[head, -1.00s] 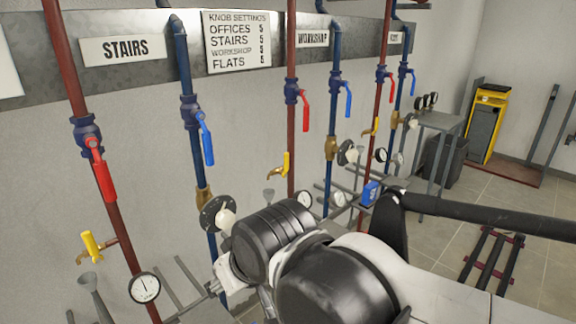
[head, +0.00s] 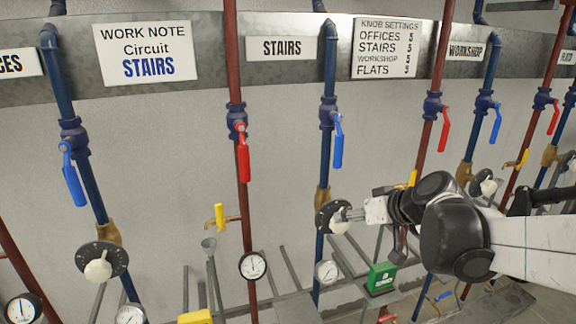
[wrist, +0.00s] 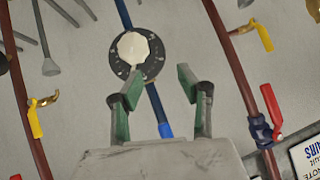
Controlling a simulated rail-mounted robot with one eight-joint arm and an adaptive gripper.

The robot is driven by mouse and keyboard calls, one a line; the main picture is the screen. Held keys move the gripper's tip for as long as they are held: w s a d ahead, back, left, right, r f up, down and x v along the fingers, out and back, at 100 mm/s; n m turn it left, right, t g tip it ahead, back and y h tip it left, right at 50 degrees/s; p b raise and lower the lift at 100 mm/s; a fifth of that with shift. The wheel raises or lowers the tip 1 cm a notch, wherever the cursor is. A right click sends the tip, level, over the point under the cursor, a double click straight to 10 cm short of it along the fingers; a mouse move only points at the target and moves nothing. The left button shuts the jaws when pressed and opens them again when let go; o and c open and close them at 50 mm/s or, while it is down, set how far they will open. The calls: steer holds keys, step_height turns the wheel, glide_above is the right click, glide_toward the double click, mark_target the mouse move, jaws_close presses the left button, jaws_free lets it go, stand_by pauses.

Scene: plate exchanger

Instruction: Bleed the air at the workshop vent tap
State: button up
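The workshop vent tap (head: 412,178) has a yellow handle standing upright. It branches off the red pipe (head: 440,60) beside the WORKSHOP label (head: 466,52) and is partly hidden behind my arm. A yellow-handled tap on the left of the wrist view (wrist: 36,118) appears to be the same one. My gripper (head: 345,214) is in front of the stairs dial, left of the workshop tap. In the wrist view its green-padded fingers (wrist: 163,80) are open and empty, just short of the dial's white knob (wrist: 133,47).
A work note (head: 148,52) reads Circuit STAIRS. The stairs tap (head: 219,213) stands left of my gripper above a funnel (head: 209,246). Red and blue levers project from the pipes. Gauges (head: 253,266) and a green box (head: 381,278) are lower down.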

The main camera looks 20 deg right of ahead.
steer(key=w+d+t, duration=0.2)
steer(key=w+d, duration=0.2)
steer(key=d, duration=0.5)
steer(key=t+h, duration=0.2)
steer(key=t, duration=0.4)
glide_toward(415, 176)
steer(key=w, duration=0.3)
steer(key=w+b, duration=0.1)
steer(key=w, duration=0.3)
steer(key=w+b, duration=0.1)
steer(key=w, duration=0.2)
steer(key=shift+w+a, duration=0.4)
jaws_close()
